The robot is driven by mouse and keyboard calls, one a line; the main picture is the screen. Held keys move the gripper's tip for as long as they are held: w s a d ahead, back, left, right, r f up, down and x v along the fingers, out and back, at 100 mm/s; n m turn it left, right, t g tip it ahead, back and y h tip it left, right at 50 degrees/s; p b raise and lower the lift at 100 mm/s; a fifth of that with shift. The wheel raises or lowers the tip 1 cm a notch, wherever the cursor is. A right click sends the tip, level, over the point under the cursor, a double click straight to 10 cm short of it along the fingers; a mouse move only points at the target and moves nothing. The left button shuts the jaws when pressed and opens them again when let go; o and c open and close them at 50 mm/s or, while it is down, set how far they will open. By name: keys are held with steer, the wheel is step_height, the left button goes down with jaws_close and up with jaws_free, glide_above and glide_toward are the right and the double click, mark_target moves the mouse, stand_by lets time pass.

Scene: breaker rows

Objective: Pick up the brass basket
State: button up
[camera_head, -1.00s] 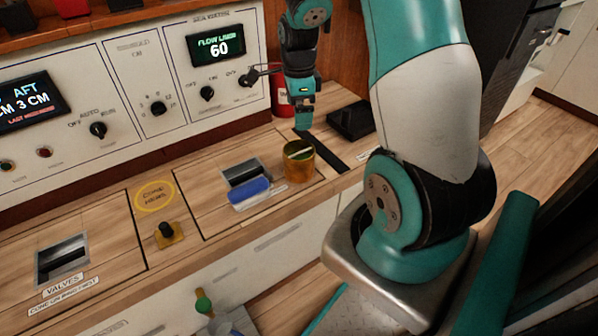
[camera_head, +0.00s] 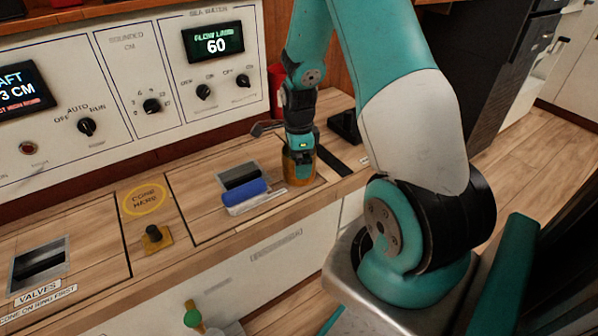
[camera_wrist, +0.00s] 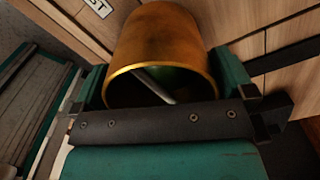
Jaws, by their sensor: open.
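The brass basket (camera_head: 297,177) is a gold-coloured round cup standing on the wooden counter, partly hidden behind my gripper in the head view. In the wrist view the basket (camera_wrist: 165,38) fills the upper middle, with its rim towards me. A grey rod and something green show inside it. My gripper (camera_head: 299,160) is at the basket, pointing down from above. In the wrist view its two teal fingers (camera_wrist: 170,88) are open, one on each side of the basket. I cannot tell whether either finger touches it.
A blue-topped block (camera_head: 245,193) lies left of the basket, beside a dark recessed slot (camera_head: 240,176). A red canister (camera_head: 276,88) and a black box (camera_head: 345,127) stand behind. The control panel (camera_head: 150,85) rises at the back. A small black knob (camera_head: 153,235) stands farther left.

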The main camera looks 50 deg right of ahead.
steer(key=shift+f, duration=0.2)
steer(key=shift+c, duration=0.2)
steer(key=c, duration=0.8)
